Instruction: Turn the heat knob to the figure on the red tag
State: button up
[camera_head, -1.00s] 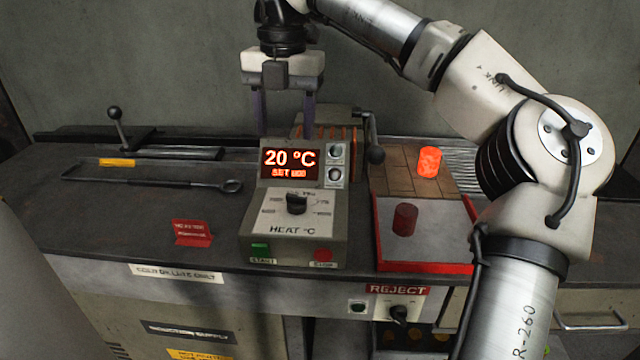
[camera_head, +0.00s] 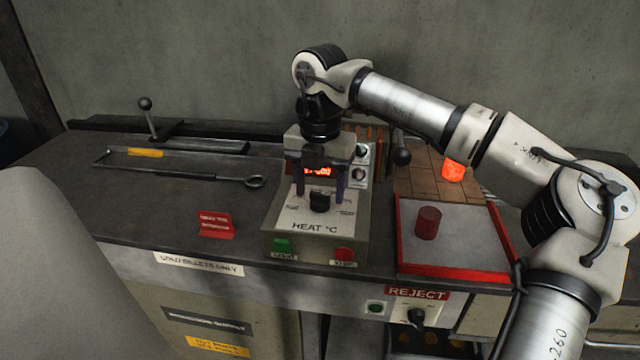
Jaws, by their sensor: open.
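The heat knob (camera_head: 320,202) is a black knob on the sloping face of a grey control box (camera_head: 316,241) marked HEAT °C. My gripper (camera_head: 320,198) is open, its two fingers pointing down on either side of the knob; I cannot tell whether they touch it. The red tag (camera_head: 215,224) stands on the bench left of the box, its lettering too small to read. The orange display (camera_head: 318,171) is mostly hidden behind my gripper.
A green START button (camera_head: 282,245) and a red STOP button (camera_head: 344,254) sit on the box front. Right of it are a red-rimmed tray (camera_head: 456,272) with a dark red billet (camera_head: 428,222) and a glowing billet (camera_head: 453,169). Tongs (camera_head: 200,177) lie at left.

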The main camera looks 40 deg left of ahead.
jog(key=shift+f, duration=0.1)
jog(key=c, duration=1)
